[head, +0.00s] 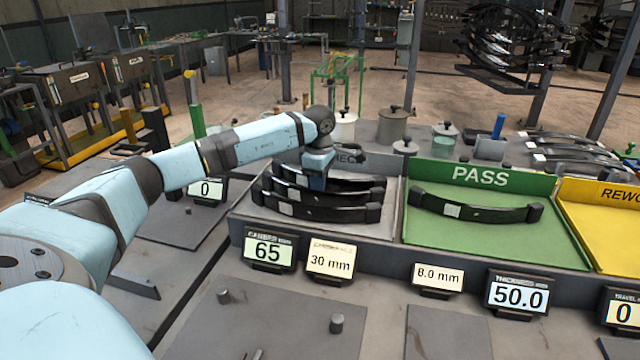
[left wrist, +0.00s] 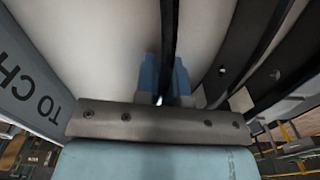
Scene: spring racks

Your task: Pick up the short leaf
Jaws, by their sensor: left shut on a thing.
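Several dark curved leaves lie in the grey tray (head: 390,215) at the centre of the head view. My left gripper (head: 317,180) reaches down at the back of this group. In the left wrist view its blue fingers (left wrist: 165,85) are shut on a thin dark leaf (left wrist: 169,38), seen edge-on between them. This appears to be the rearmost leaf (head: 352,182) in the head view; its far side is partly hidden by the gripper. Two nearer leaves (head: 325,212) carry pale labels and lie in front. Which leaf is shortest is hard to tell. My right gripper is out of view.
A green PASS tray (head: 515,245) to the right holds one leaf (head: 475,209). A yellow tray (head: 605,220) stands beyond it. Number displays (head: 270,248) line the front edge. Lidded pots (head: 393,125) stand behind the trays.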

